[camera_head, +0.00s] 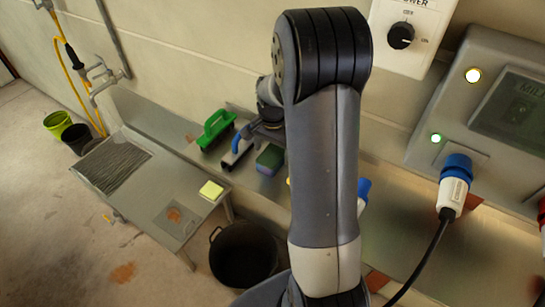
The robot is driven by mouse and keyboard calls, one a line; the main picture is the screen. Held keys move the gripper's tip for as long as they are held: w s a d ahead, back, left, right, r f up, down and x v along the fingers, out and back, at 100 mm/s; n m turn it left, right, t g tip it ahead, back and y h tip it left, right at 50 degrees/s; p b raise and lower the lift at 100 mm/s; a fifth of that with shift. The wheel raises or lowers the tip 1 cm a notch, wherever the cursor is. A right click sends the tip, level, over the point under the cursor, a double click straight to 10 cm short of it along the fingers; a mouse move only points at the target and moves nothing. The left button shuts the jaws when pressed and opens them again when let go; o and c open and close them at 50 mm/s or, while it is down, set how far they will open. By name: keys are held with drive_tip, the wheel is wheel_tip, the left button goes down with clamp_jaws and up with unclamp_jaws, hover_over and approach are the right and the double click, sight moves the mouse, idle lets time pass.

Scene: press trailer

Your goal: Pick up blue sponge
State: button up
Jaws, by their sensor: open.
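A block-shaped sponge (270,160) with a green top and a blue-purple side lies on the metal ledge along the wall, just left of my arm. My gripper (258,132) shows as a dark shape behind my arm, just above and slightly left of this sponge in the picture. Its jaws are open, but its fingertips are small and partly hidden. The sponge appears outside the jaws; whether they touch it I cannot tell. A yellow sponge (211,190) lies on the lower metal table.
A green brush (215,129) and a blue-handled tool (236,144) lie on the ledge left of the sponge. A metal table (150,205) and a black bucket (243,255) stand below. A control box (490,110) with a blue plug (455,175) is at right.

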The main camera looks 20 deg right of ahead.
sight(273, 153)
drive_tip(key=shift+f, duration=1.6)
drive_tip(key=shift+c, duration=0.5)
drive_tip(key=c, duration=1)
